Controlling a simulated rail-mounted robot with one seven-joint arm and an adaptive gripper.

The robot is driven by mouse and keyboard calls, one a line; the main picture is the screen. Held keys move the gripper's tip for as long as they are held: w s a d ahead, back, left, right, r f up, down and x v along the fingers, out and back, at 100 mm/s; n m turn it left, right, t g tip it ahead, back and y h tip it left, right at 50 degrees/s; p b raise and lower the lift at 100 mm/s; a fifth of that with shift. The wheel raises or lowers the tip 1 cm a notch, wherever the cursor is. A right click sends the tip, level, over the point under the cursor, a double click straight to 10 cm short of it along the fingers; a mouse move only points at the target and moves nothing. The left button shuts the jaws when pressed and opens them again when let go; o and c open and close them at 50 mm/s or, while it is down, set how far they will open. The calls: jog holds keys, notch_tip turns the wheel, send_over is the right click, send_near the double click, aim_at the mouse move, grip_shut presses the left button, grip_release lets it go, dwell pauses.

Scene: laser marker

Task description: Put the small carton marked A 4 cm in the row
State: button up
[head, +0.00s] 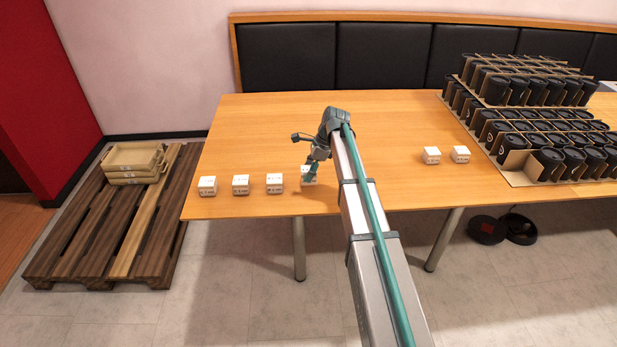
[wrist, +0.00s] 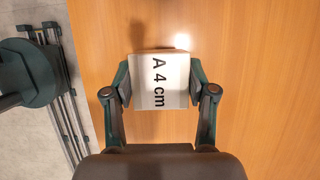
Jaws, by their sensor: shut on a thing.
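The small white carton marked A 4 cm (wrist: 160,82) is between the two fingers of my gripper (wrist: 159,85) in the wrist view, its label facing the camera. The fingers press on its left and right sides. In the head view my gripper (head: 309,176) is low over the front of the table, and the carton (head: 308,181) shows partly beneath it. It stands at the right end of a row of white cartons (head: 274,184), (head: 240,185), (head: 207,186), with a gap to its neighbour. I cannot tell whether its base touches the table.
Two more white cartons, (head: 431,155) and (head: 460,154), stand farther right on the wooden table (head: 270,130). Stacked dark cups in cardboard trays (head: 520,177) fill the right end. A pallet (head: 90,230) lies on the floor at left. The table behind the row is clear.

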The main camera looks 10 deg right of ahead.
jog(key=shift+w+f+p, duration=0.1)
jog(key=shift+f+p, duration=0.25)
jog(key=shift+f, duration=1.3)
jog(key=o, duration=1.2)
jog(key=shift+f, duration=0.15)
jog(key=b+v, duration=0.1)
jog(key=v, duration=1.1)
jog(key=shift+b, duration=0.3)
